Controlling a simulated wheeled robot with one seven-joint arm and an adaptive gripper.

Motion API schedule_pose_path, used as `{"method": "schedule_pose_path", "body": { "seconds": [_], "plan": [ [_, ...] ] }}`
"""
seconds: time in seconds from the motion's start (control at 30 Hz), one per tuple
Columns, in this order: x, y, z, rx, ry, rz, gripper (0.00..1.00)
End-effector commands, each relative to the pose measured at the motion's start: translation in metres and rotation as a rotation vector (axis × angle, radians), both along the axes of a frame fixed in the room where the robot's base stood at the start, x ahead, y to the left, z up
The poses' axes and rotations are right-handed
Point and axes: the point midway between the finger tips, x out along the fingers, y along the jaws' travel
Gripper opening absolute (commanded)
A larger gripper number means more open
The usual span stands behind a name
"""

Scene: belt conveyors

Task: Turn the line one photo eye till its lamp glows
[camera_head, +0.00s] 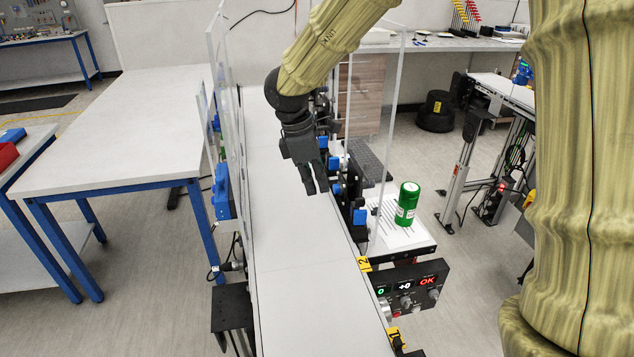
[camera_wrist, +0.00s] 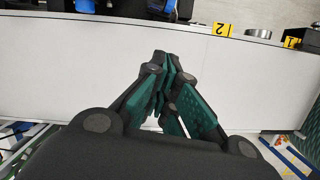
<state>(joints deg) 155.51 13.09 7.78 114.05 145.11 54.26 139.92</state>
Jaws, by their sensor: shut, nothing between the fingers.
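A yellow tag marked 1 (camera_head: 393,335) sits on the right edge of the belt at the bottom of the head view; it also shows in the wrist view (camera_wrist: 291,42). A small dark device (camera_wrist: 312,40) stands beside it, cut off by the frame edge. I cannot tell for certain whether it is the line one photo eye, and no glowing lamp shows on it. A yellow tag marked 2 (camera_head: 365,264) sits farther up the same edge. My gripper (camera_head: 318,190) is shut and empty above the belt, apart from both tags; its fingers also show in the wrist view (camera_wrist: 163,62).
The white belt (camera_head: 290,285) is bare. Blue-and-black units (camera_head: 360,217) line its right edge, and a clear guard (camera_head: 216,90) stands left. A green can (camera_head: 407,203) stands on a side shelf.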

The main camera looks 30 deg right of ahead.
Motion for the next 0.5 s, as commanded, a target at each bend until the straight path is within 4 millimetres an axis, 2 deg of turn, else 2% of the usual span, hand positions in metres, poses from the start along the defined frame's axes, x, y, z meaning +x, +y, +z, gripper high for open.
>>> {"method": "schedule_pose_path", "body": {
  "seconds": [0.23,0.5],
  "plan": [
    [0.006,-0.008,-0.042,-0.001,0.013,0.001,0.00],
    [0.002,-0.018,-0.082,-0.002,0.013,0.000,0.00]
  ]
}}
